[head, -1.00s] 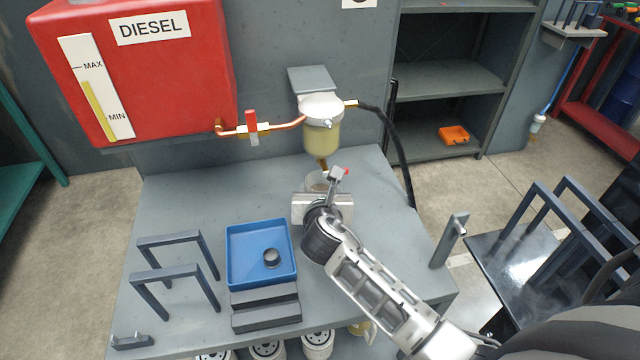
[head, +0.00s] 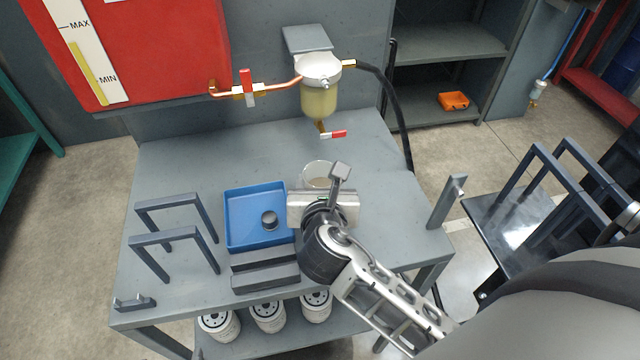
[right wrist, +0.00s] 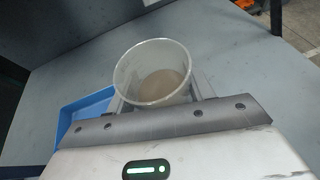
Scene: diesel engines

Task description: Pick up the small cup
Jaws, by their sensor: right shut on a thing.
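The small cup (head: 318,175) is clear with a brownish liquid or bottom inside. It stands out beyond my right gripper (head: 322,190) in the head view, partly hidden by the gripper body. In the right wrist view the cup (right wrist: 154,74) sits between the two fingers of the right gripper (right wrist: 154,92), which are shut on it. The cup looks upright. I cannot tell whether its base touches the grey table (head: 250,150). My left gripper is not in view.
A fuel filter (head: 319,95) with a red-handled drain valve (head: 334,134) hangs behind the cup. Grey stands (head: 165,240) occupy the table's left. The back left tabletop is clear.

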